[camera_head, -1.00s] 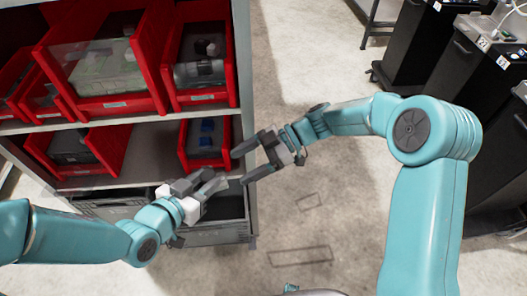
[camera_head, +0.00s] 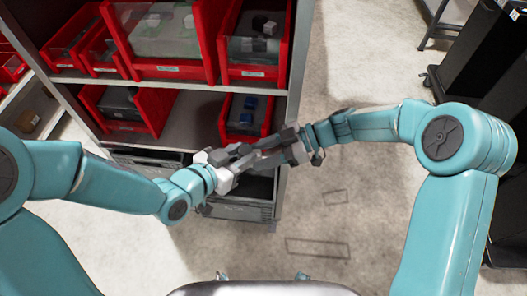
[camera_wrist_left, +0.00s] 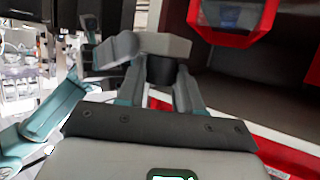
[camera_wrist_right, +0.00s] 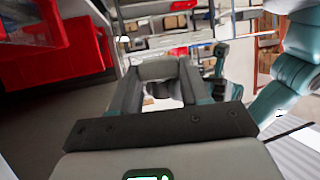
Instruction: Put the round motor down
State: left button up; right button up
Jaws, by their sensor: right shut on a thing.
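A dark, round-sided piece (camera_wrist_left: 160,70), which looks like the round motor, shows at the fingertips in the left wrist view. The meeting grippers hide most of it. My right gripper (camera_head: 268,150) is shut on it, coming from the right in the head view; a grey jaw (camera_wrist_left: 150,45) lies across it in the left wrist view. My left gripper (camera_head: 232,160) meets it from the left. Its fingers (camera_wrist_left: 160,90) stand apart around the dark piece, but I cannot tell whether they grip it. The right wrist view shows my right fingers (camera_wrist_right: 160,85) with a grey bar across their tips.
A shelf rack stands ahead with red bins; one lower bin (camera_head: 244,115) holds blue pieces, and an upper bin (camera_head: 255,48) holds grey parts. A dark grey crate (camera_head: 240,210) sits below the grippers. Open floor (camera_head: 345,200) lies to the right.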

pick_arm(q)
jog(key=o, duration=0.3)
jog(key=shift+s+d+f, duration=0.1)
jog(key=shift+s, duration=0.15)
jog(key=shift+s+f, duration=0.1)
jog(key=shift+d, duration=0.1)
notch_tip(320, 180, up, 4)
jog(key=w+a+n+h, duration=0.2)
jog(key=w+n, duration=0.1)
jog(key=n, duration=0.3)
jog(key=s+a+f+n+g+y, duration=0.1)
jog(key=a+f+n+y, duration=0.25)
jog(key=f, duration=0.45)
jog(key=s+a+f+n+g+y, duration=0.1)
jog(key=a+f+n+y, duration=0.1)
jog(key=a+f, duration=0.35)
jog(key=s+d+f+g, duration=0.1)
jog(key=s+f+g, duration=0.1)
jog(key=s+f, duration=0.3)
jog(key=s+d+f+m+g+y, duration=0.1)
jog(key=s+f+g, duration=0.2)
jog(key=s+f, duration=0.2)
jog(key=s+d+f+g, duration=0.2)
jog(key=s+f+g, duration=0.1)
jog(key=s+f, duration=0.3)
jog(key=shift+s+m, duration=0.25)
jog(key=shift+s, duration=0.25)
